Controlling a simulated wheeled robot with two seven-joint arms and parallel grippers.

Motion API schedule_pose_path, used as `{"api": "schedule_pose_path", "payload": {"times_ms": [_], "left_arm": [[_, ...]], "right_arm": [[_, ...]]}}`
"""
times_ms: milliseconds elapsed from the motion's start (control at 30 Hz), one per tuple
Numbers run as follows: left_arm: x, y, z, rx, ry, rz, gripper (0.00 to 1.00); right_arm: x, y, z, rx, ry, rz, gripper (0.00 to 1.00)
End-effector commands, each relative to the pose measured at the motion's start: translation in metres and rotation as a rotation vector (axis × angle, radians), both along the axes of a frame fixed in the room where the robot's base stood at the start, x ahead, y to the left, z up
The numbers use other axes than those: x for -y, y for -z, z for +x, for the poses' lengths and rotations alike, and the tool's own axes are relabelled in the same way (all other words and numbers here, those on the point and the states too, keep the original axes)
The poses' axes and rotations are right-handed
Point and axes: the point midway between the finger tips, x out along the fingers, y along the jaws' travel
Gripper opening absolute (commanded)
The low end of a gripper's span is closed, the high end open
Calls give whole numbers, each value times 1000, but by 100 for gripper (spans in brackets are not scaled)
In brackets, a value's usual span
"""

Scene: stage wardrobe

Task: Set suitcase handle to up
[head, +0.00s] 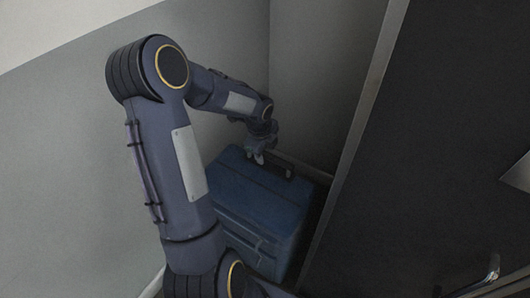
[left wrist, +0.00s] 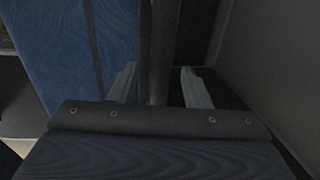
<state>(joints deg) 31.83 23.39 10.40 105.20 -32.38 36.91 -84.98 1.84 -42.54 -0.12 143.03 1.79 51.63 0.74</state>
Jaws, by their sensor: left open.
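The blue suitcase (head: 262,192) stands in the corner between grey walls. Its dark handle (head: 281,161) is on the top, near the far edge. My left gripper (head: 258,155) is at the top of the suitcase, by the left end of the handle. In the left wrist view the two fingers of my left gripper (left wrist: 160,88) are apart, and a dark bar, seemingly the handle (left wrist: 162,50), runs between them. I cannot tell whether the fingers touch it. Blue suitcase fabric (left wrist: 68,50) fills the upper left of that view. My right gripper is not in view.
Grey walls (head: 312,70) close in behind and left of the suitcase. A large dark panel (head: 430,150) with a pale edge stands close on its right, with a metal handle (head: 490,270) at lower right. Room around the suitcase is narrow.

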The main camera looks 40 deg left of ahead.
Motion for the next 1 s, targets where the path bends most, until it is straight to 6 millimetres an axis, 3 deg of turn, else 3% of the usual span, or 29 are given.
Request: {"api": "schedule_pose_path", "payload": {"times_ms": [233, 567, 833, 1000], "left_arm": [[0, 0, 0, 1, -1, 0, 42], [0, 0, 0, 1, -1, 0, 0], [0, -3, 0, 1, -1, 0, 0], [0, -25, 0, 2, -1, 0, 0]], "right_arm": [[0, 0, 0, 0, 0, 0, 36], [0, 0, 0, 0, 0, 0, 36], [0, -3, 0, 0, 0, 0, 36], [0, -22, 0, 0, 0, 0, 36]]}}
